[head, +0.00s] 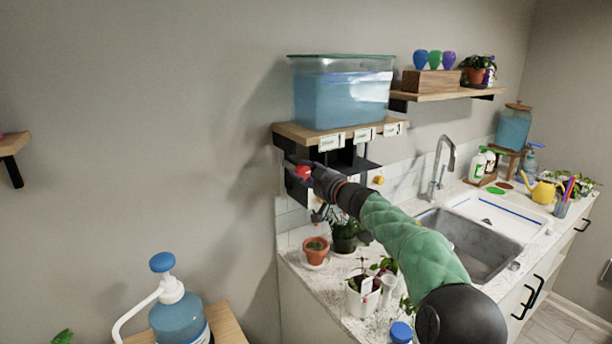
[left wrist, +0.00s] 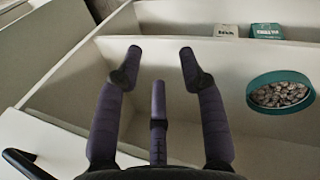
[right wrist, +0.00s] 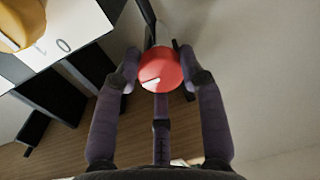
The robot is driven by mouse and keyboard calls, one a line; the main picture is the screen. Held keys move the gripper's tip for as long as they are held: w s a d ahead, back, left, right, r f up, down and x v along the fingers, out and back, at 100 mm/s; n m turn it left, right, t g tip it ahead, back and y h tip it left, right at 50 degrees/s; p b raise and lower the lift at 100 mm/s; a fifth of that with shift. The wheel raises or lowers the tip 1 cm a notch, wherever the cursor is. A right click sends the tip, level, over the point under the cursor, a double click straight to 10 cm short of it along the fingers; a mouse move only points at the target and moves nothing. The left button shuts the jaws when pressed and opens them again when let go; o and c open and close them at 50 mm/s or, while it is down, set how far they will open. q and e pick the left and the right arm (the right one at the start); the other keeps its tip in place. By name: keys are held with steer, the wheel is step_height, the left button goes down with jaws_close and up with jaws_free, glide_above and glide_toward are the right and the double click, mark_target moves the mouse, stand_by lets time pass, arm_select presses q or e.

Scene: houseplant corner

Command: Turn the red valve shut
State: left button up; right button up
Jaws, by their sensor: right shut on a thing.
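The red valve (head: 303,172) sits under the wooden shelf that carries the water tank (head: 342,95). In the right wrist view the red valve knob (right wrist: 160,70) is between the fingers of my right gripper (right wrist: 160,66), which is shut on it. In the head view my right gripper (head: 312,176) reaches it from the right and partly covers it. My left gripper (left wrist: 160,62) shows only in the left wrist view, open and empty, above pale shelves or drawers.
A yellow knob (head: 378,180) is to the right of the valve. Potted plants (head: 316,250) stand on the counter below. A blue pump bottle (head: 178,318) is at lower left. A teal dish of pebbles (left wrist: 280,92) lies right of my left gripper.

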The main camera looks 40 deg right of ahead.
steer(key=shift+f, duration=0.25)
steer(key=shift+n+p, duration=0.95)
steer(key=shift+n, duration=0.05)
steer(key=n+p, duration=0.1)
steer(key=n, duration=0.1)
steer(key=shift+n, duration=0.3)
steer(key=shift+f+n+g+p, duration=0.1)
steer(key=shift+n+g+p, duration=0.2)
steer(key=shift+n+p, duration=0.45)
steer(key=n, duration=0.7)
steer(key=shift+b, duration=0.3)
steer(key=n+b, duration=0.1)
steer(key=n, duration=0.2)
steer(key=shift+n+h, duration=0.25)
steer(key=shift+h, duration=0.15)
steer(key=shift+r+n, duration=0.25)
steer(key=shift+n, duration=0.05)
